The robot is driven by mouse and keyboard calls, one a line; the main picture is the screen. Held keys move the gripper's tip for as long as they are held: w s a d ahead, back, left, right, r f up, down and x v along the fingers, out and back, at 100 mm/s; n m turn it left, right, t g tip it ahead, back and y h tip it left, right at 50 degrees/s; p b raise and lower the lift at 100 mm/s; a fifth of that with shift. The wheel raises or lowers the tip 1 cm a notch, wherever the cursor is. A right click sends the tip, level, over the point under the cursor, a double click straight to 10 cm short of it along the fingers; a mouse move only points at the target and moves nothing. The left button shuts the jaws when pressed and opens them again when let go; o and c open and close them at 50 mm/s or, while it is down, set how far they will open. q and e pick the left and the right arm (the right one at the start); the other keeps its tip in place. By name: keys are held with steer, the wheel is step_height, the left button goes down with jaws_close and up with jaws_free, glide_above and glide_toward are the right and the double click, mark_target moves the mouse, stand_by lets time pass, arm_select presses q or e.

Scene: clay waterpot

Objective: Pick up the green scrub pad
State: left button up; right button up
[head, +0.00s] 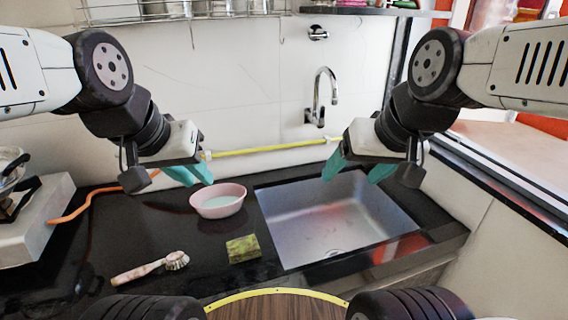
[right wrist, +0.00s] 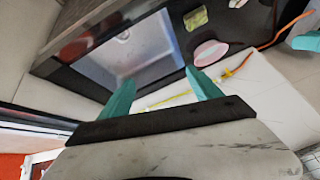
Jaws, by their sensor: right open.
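The green scrub pad (head: 243,249) is a small yellow-green block lying flat on the black counter, left of the sink and near its front edge. It also shows in the right wrist view (right wrist: 195,18) at the top. My left gripper (head: 199,183) hangs above the back of the counter, up and left of the pad, with its teal fingertips a little apart and nothing between them. My right gripper (head: 352,178) is open and empty above the back of the sink, far from the pad. Its two teal fingers show in the right wrist view (right wrist: 162,92).
A pink bowl (head: 218,212) sits behind the pad. A brush (head: 150,270) lies to its left. The steel sink (head: 335,215) is right of the pad, with a tap (head: 322,95) behind. A stove (head: 35,215) with an orange hose stands at the left. Counter around the pad is clear.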

steer(key=o, duration=0.3)
steer(key=shift+s+a+n, duration=0.25)
steer(key=shift+a+n, duration=0.15)
steer(key=shift+o, duration=0.7)
steer(key=w+a+f+n+g+h, duration=0.1)
steer(key=w+a+f+n+g, duration=0.1)
steer(key=w+n, duration=0.5)
steer(key=a+f+n, duration=0.1)
steer(key=a+n, duration=0.1)
steer(key=n, duration=0.1)
steer(key=shift+f+n, duration=0.3)
steer(key=shift+f, duration=0.1)
steer(key=n+g+h, duration=0.1)
steer(key=n+g, duration=0.3)
steer(key=n, duration=2.3)
glide_above(243, 244)
steer(key=f, duration=2.2)
steer(key=shift+s+a, duration=0.1)
steer(key=shift+s, duration=0.15)
steer(key=shift+s+f+n, duration=0.1)
steer(key=shift+f+n, duration=0.3)
steer(key=shift+f, duration=0.25)
steer(key=shift+w+f, duration=0.15)
steer(key=shift+f, duration=1.5)
steer(key=shift+w+f, duration=0.15)
steer(key=shift+f, duration=1.5)
